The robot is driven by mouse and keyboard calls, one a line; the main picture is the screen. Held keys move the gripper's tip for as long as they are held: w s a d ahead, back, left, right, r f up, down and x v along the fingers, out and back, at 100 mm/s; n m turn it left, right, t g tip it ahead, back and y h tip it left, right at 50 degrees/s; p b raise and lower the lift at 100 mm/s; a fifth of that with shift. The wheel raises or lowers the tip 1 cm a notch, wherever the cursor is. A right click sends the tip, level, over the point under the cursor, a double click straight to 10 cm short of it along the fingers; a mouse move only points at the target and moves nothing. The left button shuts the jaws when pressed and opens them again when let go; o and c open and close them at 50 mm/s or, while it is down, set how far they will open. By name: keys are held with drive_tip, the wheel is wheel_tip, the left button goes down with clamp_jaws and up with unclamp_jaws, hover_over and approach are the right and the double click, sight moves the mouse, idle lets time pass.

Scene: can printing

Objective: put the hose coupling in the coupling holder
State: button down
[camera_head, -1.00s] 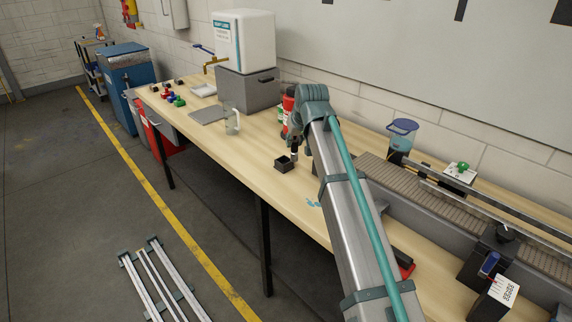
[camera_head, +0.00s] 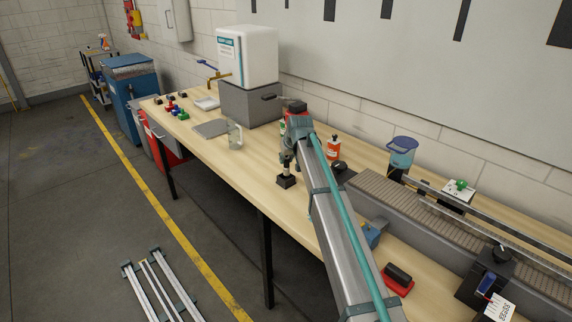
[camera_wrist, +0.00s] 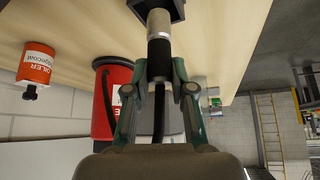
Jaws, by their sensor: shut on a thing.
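The hose coupling (camera_wrist: 159,50), a black and silver cylinder, is between the fingers of my gripper (camera_wrist: 160,88) in the wrist view. My gripper is shut on its black part, and a dark hose runs back from it between the fingers. The silver end points to the coupling holder (camera_wrist: 178,8), a dark square block at the top edge. In the head view the coupling (camera_head: 286,164) stands about upright over the holder (camera_head: 286,182) on the bench, its lower end at the holder's top. I cannot tell how deep it sits.
A red cylinder (camera_wrist: 113,98) stands close beside my gripper, with an orange and white bottle (camera_wrist: 38,66) farther left. A clear jug (camera_head: 235,135) stands on the wooden bench (camera_head: 240,165) left of the holder. The conveyor (camera_head: 400,200) lies to the right.

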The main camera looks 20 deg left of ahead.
sight(286, 165)
drive_tip(key=shift+w+a+f, duration=0.2)
drive_tip(key=shift+w+f, duration=0.1)
drive_tip(key=shift+f, duration=0.15)
drive_tip(key=shift+f+p, duration=0.5)
drive_tip(key=shift+f, duration=1.1)
drive_tip(key=shift+f, duration=0.25)
drive_tip(key=c, duration=1)
unclamp_jaws()
drive_tip(key=shift+r, duration=0.2)
drive_tip(key=b+v, duration=0.2)
drive_tip(key=v, duration=1)
drive_tip(key=shift+b, duration=0.3)
drive_tip(key=shift+a+r, duration=0.1)
